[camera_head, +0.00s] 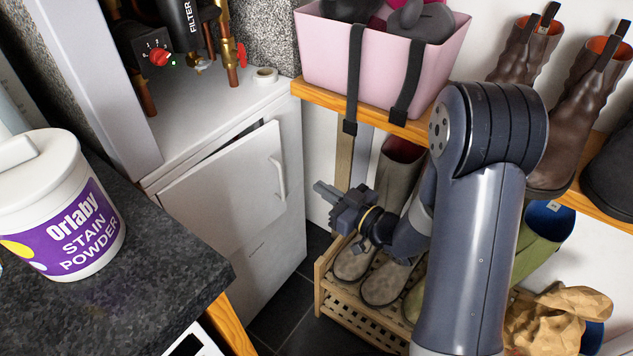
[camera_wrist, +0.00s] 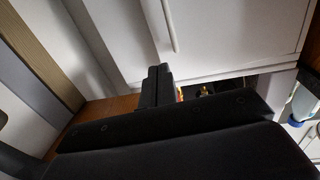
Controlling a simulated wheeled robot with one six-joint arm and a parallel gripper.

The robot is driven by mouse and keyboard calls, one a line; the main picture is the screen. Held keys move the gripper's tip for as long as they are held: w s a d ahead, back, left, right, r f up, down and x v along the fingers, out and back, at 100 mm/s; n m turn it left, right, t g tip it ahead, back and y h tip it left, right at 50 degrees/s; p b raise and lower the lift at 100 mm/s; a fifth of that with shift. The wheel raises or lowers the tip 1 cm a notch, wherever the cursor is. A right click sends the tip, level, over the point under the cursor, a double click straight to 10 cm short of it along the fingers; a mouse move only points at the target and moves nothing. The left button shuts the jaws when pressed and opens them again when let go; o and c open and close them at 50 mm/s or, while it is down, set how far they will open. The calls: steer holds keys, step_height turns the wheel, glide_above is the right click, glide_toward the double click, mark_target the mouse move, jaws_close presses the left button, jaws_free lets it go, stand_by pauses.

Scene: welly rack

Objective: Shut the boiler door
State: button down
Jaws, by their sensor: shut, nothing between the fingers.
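The boiler door (camera_head: 222,185) is a white panel low on the white boiler cabinet (camera_head: 292,130). It stands ajar, with a dark gap along its top edge. Its upright white handle (camera_head: 278,176) is near the right edge. My gripper (camera_head: 318,187) is shut and empty, to the right of the handle and pointing left towards the door, apart from it in this view. In the wrist view the door (camera_wrist: 225,35) and its handle (camera_wrist: 171,25) lie beyond my shut fingers (camera_wrist: 158,72). I cannot tell from that view how close the fingers are to the door.
A wooden shoe rack (camera_head: 345,318) with boots stands right of the cabinet, close under my arm. A pink bin (camera_head: 375,62) sits on the upper shelf. A dark worktop (camera_head: 165,265) with a stain powder tub (camera_head: 60,205) is at left. Dark floor tiles (camera_head: 290,315) show between.

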mark_target(278, 158)
steer(key=b+x, duration=0.1)
steer(key=x, duration=1.1)
steer(key=shift+a, duration=0.1)
steer(key=shift+w+a, duration=0.15)
steer(key=shift+w, duration=0.05)
steer(key=shift+b+x, duration=0.55)
steer(key=shift+x, duration=0.65)
steer(key=shift+w+a+n+g+y, duration=0.25)
steer(key=shift+w+n+g+y, duration=0.05)
steer(key=shift+g, duration=0.1)
steer(key=shift+w+a+r, duration=0.15)
